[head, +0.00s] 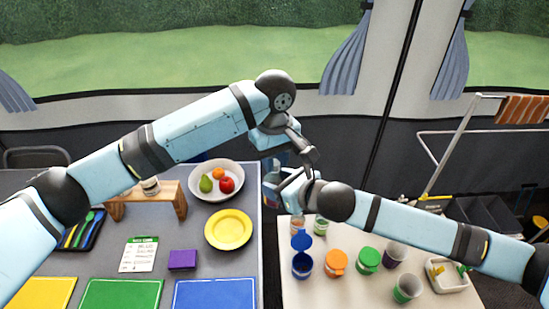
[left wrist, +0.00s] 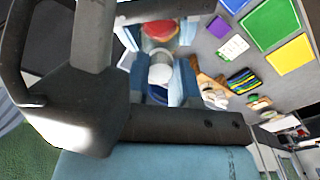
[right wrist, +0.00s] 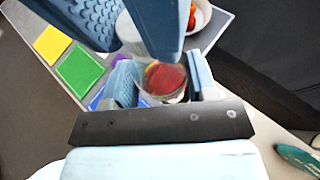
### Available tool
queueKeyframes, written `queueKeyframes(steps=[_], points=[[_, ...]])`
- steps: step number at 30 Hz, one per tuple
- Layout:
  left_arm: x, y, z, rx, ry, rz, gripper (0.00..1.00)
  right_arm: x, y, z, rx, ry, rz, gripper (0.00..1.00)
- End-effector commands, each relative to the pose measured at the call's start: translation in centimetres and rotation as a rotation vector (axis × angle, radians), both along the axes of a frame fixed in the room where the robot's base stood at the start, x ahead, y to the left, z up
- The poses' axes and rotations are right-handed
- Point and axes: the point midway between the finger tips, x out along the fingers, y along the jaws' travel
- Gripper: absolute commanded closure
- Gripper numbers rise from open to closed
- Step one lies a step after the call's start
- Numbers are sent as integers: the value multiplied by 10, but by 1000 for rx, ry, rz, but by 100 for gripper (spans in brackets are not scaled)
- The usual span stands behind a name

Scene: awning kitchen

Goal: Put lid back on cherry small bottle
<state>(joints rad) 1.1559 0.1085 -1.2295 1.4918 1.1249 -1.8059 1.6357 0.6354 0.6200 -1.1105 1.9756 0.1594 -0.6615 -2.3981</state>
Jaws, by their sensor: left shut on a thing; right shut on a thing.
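My right gripper (right wrist: 163,82) is shut on the cherry small bottle, a clear jar with red contents (right wrist: 167,80), seen between its blue fingers in the right wrist view. My left gripper (left wrist: 160,80) is shut on a pale, whitish round piece (left wrist: 160,70) that looks like the lid. In the right wrist view this pale piece (right wrist: 129,32) sits between the large left fingers, close to the jar. The red jar also shows in the left wrist view (left wrist: 160,32). Whether lid and jar touch I cannot tell. In the head view both grippers meet above the gap between the tables, and the arms hide what they hold.
The right table (head: 330,293) holds a blue container (head: 302,264), orange and green ones, cups and a white tray (head: 450,285). The left table holds a fruit bowl (head: 232,192), yellow plate (head: 230,246), wooden stand (head: 178,191) and coloured mats.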

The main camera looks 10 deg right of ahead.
Motion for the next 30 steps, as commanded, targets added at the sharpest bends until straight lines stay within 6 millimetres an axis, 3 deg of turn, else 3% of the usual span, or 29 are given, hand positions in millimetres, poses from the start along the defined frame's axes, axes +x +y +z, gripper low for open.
queueKeyframes(steps=[6,7,9,10,20,30], points=[[0,0,0,0,0,2,100,0,0,0,0,0,0,100],[0,0,0,0,0,2,69,0,0,0,0,0,0,100],[0,0,0,0,0,2,53,0,0,0,0,0,0,100],[0,0,0,0,0,3,50,0,0,0,0,0,0,100],[0,0,4,0,-1,3,50,0,0,0,1,-1,0,100],[0,0,43,0,-1,3,50,0,0,0,1,-1,0,100]])
